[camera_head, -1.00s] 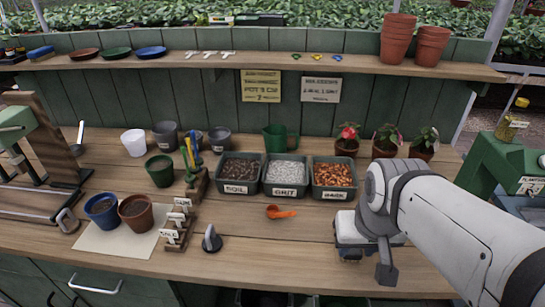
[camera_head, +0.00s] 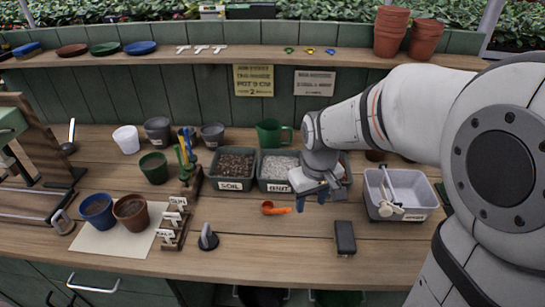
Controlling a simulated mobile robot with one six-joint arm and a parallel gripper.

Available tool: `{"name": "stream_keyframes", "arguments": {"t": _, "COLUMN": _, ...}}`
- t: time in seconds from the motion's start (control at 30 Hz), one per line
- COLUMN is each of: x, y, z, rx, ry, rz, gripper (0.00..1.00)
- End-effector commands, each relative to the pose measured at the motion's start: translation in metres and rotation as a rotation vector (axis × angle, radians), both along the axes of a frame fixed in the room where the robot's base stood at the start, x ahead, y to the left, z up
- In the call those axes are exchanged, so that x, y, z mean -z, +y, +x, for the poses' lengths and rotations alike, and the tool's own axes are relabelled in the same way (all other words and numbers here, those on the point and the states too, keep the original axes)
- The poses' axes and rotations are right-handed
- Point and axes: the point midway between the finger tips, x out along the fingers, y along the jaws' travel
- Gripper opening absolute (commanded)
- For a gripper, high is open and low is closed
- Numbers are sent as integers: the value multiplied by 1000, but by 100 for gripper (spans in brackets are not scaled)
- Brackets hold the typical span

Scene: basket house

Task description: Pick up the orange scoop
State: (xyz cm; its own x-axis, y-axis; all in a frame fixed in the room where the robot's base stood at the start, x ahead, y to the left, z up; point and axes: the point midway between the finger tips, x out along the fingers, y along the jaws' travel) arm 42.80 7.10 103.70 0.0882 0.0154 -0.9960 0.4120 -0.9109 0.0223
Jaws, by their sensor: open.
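The orange scoop (camera_head: 274,208) lies on the wooden bench in front of the soil and grit bins, its handle pointing right.
The soil bin (camera_head: 232,171) and grit bin (camera_head: 277,169) stand behind the scoop. A grey caddy (camera_head: 401,207) and a dark block (camera_head: 345,237) are to the right. A grey-handled tool (camera_head: 208,238) stands front left. The bench in front of the scoop is clear.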

Motion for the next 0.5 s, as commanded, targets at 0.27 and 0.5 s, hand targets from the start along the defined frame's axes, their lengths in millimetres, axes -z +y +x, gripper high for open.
{"name": "stream_keyframes", "arguments": {"t": 0.27, "x": 46, "y": 50, "z": 48, "rx": -212, "ry": 75, "rz": -22, "gripper": 43}}
{"name": "stream_keyframes", "arguments": {"t": 0.5, "x": 64, "y": 61, "z": 55, "rx": -256, "ry": 90, "rz": -27, "gripper": 43}}
